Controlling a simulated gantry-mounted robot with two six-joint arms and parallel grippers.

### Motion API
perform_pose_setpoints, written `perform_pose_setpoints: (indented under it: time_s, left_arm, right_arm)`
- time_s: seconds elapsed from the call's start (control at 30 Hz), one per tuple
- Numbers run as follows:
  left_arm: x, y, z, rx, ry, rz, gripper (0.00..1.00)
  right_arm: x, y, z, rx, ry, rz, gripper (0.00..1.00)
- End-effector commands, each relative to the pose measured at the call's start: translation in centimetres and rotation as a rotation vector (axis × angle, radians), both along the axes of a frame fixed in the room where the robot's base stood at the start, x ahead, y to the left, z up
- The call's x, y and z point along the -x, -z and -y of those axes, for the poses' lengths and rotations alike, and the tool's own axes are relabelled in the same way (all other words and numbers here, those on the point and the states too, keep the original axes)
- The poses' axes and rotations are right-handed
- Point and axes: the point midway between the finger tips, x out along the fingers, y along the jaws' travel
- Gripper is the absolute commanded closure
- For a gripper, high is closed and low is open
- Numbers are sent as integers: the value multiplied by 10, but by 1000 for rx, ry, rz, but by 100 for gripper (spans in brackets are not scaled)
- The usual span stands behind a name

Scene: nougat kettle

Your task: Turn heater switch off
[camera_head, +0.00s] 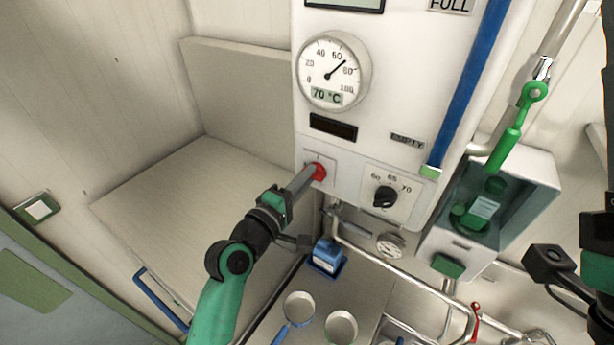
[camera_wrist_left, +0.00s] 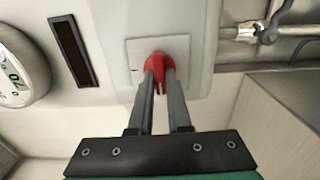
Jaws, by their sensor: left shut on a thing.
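The heater switch is a red knob (camera_head: 317,172) on a pale square plate low on the white control panel. It also shows as a red knob in the left wrist view (camera_wrist_left: 159,68). My left gripper (camera_head: 309,177) reaches it from the lower left, and its two fingers (camera_wrist_left: 160,84) are closed around the knob's red grip. The fingers cover part of the knob. My right arm shows only in part at the right edge of the head view, and its fingertips are not visible.
A round gauge (camera_head: 333,72) reading 70 °C is above the switch. A black selector dial (camera_head: 385,196) marked 60, 65, 70 is to its right. A beige bench top (camera_head: 190,205) to the left is clear.

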Motion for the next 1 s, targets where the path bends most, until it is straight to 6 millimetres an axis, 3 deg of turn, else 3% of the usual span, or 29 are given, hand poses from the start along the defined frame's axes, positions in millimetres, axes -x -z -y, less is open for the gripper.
perform_pose_setpoints:
  time_s: [0.37, 0.4, 0.53, 1.0]
  left_arm:
    - [0, 0, 0, 6, 0, -3, 100]
    - [0, 0, 0, 6, 0, -3, 77]
    - [0, 0, 0, 6, 0, -2, 54]
    - [9, 1, -6, 4, 1, 1, 54]
  right_arm:
    - [0, 0, 0, 0, 0, 0, 50]
    - [0, 0, 0, 0, 0, 0, 50]
    - [0, 0, 0, 0, 0, 0, 50]
    - [0, 3, 0, 0, 0, 0, 50]
